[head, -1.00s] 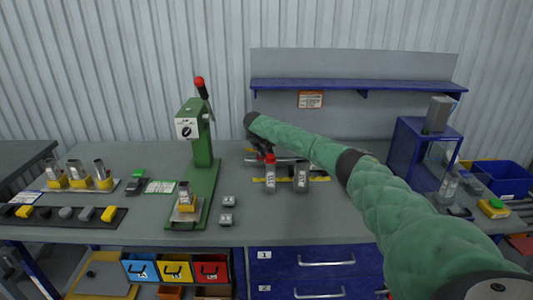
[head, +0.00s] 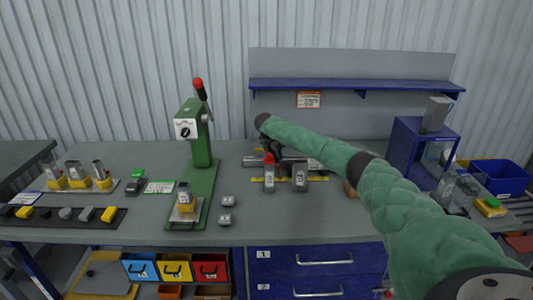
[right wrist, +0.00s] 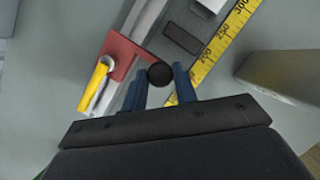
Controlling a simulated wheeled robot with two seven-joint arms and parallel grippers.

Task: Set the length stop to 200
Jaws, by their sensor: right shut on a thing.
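The length stop is a red block (right wrist: 122,52) with a yellow lever (right wrist: 95,86), seated on a pale metal rail (right wrist: 150,18) in the right wrist view. My right gripper (right wrist: 160,88) has its two blue fingers on either side of the stop's round black knob (right wrist: 160,74) and is shut on it. A yellow scale (right wrist: 215,52) runs beside the rail, with 200, 250 and 300 readable. The knob sits below the 200 mark; its exact reading cannot be told. In the head view the right gripper (head: 276,160) is over the rail (head: 255,161), partly hidden by my arm. My left gripper is not in view.
A green press (head: 203,155) stands to the left. A tan block (right wrist: 285,75) lies right of the scale.

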